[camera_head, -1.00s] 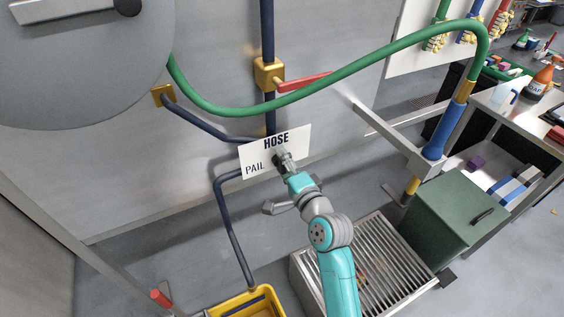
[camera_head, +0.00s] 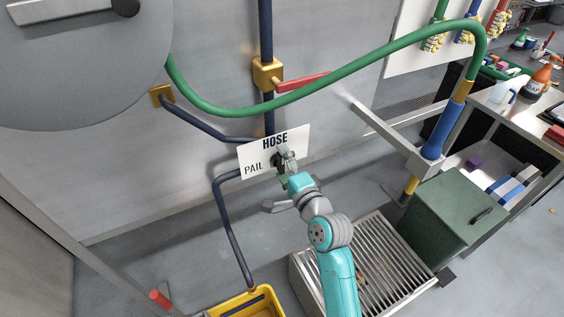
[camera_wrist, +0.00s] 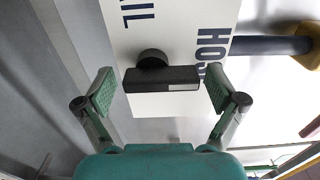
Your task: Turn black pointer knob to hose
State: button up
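The black pointer knob (camera_wrist: 160,79) sits on a white sign (camera_wrist: 178,28) lettered HOSE and PAIL. In the wrist view its bar lies crosswise, with a pale patch at its right end, toward the HOSE lettering. My gripper (camera_wrist: 160,90) is open, with one green-padded finger beyond each end of the bar. A narrow gap shows on both sides, so no grip is visible. In the head view the sign (camera_head: 254,155) stands at the pipe junction, HOSE on top and PAIL at left. My gripper (camera_head: 284,162) is at its lower right and partly hides the knob (camera_head: 276,161).
A red-handled valve (camera_head: 303,82) is on the pipe above the sign. A green hose (camera_head: 350,72) arches over to the right. A yellow pail (camera_head: 262,304) stands below the lower pipe. A slatted grate (camera_head: 375,262) and a green box (camera_head: 455,220) are at lower right.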

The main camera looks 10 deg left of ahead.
jog(key=v, duration=1.2)
dwell(0.5)
jog(key=s+d+f+n+h, duration=0.2)
jog(key=s+d+f+h, duration=0.1)
jog(key=s+d+f, duration=0.5)
jog(key=s+d+f+n+h, duration=0.1)
jog(key=s+d+f+h, duration=0.35)
jog(key=s, duration=0.55)
jog(key=s+d+r+n+h, duration=0.1)
jog(key=s+d+n, duration=0.2)
jog(key=s, duration=0.8)
jog(key=s+d+r+n+h, duration=0.1)
jog(key=s+n, duration=0.4)
jog(key=s, duration=0.6)
jog(key=shift+s+d+r, duration=0.3)
jog(key=shift+d+r, duration=0.4)
jog(key=shift+d, duration=0.4)
jog(key=shift+h, duration=0.25)
